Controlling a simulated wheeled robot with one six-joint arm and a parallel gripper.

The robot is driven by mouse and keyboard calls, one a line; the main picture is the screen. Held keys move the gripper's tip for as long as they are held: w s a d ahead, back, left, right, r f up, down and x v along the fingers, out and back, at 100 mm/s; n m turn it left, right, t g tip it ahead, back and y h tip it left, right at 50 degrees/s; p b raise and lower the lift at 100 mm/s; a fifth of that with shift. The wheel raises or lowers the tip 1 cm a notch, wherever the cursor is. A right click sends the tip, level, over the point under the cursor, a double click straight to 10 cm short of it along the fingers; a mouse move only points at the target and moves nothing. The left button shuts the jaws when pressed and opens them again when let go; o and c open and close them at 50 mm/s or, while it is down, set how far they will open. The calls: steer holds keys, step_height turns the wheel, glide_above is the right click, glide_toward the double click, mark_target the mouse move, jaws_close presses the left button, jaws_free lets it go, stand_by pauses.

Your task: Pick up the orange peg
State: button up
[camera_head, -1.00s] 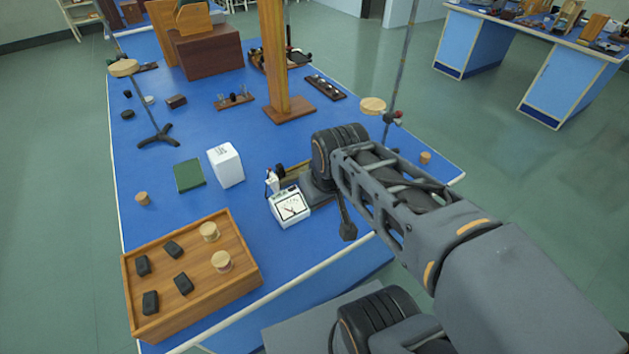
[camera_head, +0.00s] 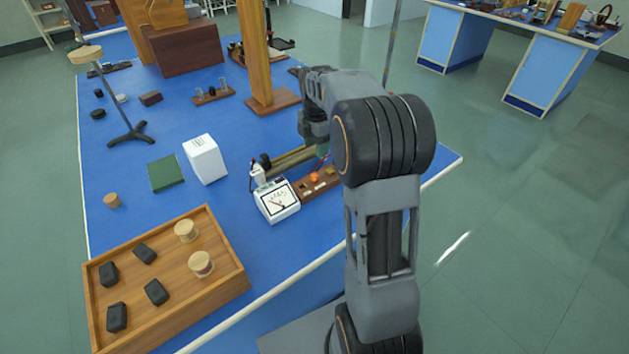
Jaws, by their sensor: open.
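A small orange peg (camera_head: 315,177) stands on a brown wooden board (camera_head: 322,188) beside the white meter, in the middle of the blue bench. My gripper (camera_head: 317,143) is at the end of the folded arm, above and behind the peg in the picture. It is apart from the peg and nothing shows held in it. Its fingers are small, dark and partly hidden by the arm, so their detail is hard to make out.
A white meter (camera_head: 277,201) stands left of the board. A wooden post (camera_head: 254,50) rises behind.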

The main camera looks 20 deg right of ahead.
mark_target(316, 174)
step_height(316, 174, down, 12)
steer(key=shift+d+r, duration=0.1)
steer(key=shift+r, duration=0.05)
stand_by(0.5)
steer(key=shift+c, duration=0.5)
jaws_close()
